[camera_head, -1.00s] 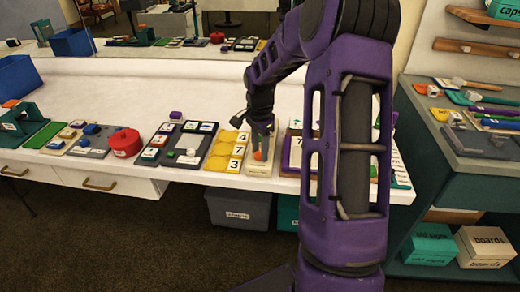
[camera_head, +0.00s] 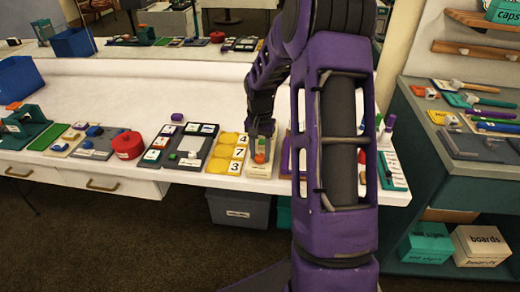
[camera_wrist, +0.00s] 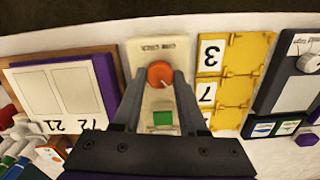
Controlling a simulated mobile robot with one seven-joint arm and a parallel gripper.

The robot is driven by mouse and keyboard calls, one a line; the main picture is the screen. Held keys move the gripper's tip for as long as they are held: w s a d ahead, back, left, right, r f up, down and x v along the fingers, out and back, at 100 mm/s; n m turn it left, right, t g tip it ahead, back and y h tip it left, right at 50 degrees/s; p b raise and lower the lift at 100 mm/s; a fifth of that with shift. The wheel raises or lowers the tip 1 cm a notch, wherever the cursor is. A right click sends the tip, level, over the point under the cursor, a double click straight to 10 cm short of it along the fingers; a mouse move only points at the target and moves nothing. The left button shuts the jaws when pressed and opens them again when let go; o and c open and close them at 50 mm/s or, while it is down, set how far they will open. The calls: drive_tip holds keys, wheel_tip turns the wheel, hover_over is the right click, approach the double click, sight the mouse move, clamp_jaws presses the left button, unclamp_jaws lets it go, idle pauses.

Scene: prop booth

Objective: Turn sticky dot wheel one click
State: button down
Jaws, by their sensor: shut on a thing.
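The sticky dot wheel is a small round orange knob (camera_wrist: 160,75) with a pale mark on it. It sits on a cream board (camera_wrist: 149,49) with printed lettering at one end and a green square (camera_wrist: 163,118) at the other. My gripper (camera_wrist: 159,78) comes down over the board, its two grey fingers on either side of the orange knob and shut on it. In the head view, the orange knob (camera_head: 260,157) shows below my gripper (camera_head: 261,138), on the board near the front of the white table. The fingers partly hide the knob's sides.
Yellow number tiles (camera_head: 222,151) lie close to the left of the board in the head view. A grey panel (camera_head: 183,147) and a red pot (camera_head: 128,144) stand further left. My arm hides much of the right side.

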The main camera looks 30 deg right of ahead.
sight(260, 156)
drive_tip(key=n+p, duration=0.1)
drive_tip(key=n, duration=0.4)
drive_tip(key=shift+r+n+p, duration=0.1)
drive_tip(key=shift+n+p, duration=0.2)
drive_tip(key=shift+p, duration=0.1)
drive_tip(key=n+p, duration=0.1)
drive_tip(key=n, duration=0.3)
drive_tip(key=shift+n, duration=0.4)
drive_tip(key=shift+c, duration=2.2)
unclamp_jaws()
wheel_tip(260, 156, up, 17)
drive_tip(key=p, duration=0.2)
drive_tip(key=shift+r, duration=0.15)
